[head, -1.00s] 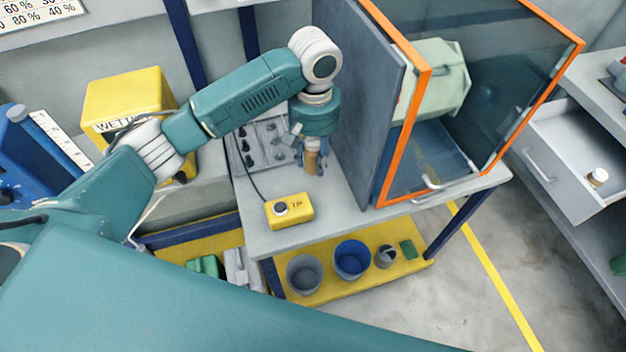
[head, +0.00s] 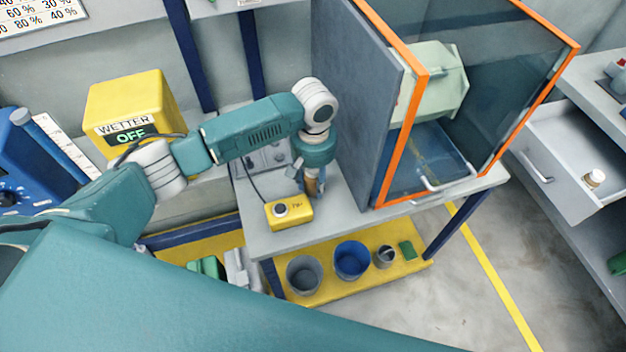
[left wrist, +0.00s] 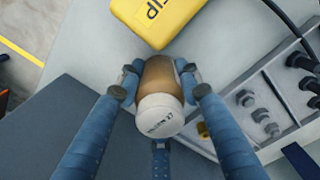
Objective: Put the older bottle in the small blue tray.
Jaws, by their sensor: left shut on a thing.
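My left gripper (head: 311,186) is shut on a brown bottle with a white cap (left wrist: 160,97), low over the grey bench beside the dark panel. The fingers clasp both sides of the bottle. The cap bears small print that I cannot read. In the head view the bottle (head: 312,187) is partly hidden by the fingers. Another small bottle with a pale cap (head: 594,179) stands in the open drawer at the right. A blue tray-like surface (head: 437,160) shows behind the orange-framed glass; I cannot tell if it is the small blue tray. My right gripper is not in view.
A yellow box (head: 289,212) with a cable sits on the bench (head: 350,215) close to the gripper. A grey tray of bolts (left wrist: 262,105) lies beside it. The dark panel (head: 360,110) stands just right of the arm. Buckets, one blue (head: 352,260), stand on the yellow shelf below.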

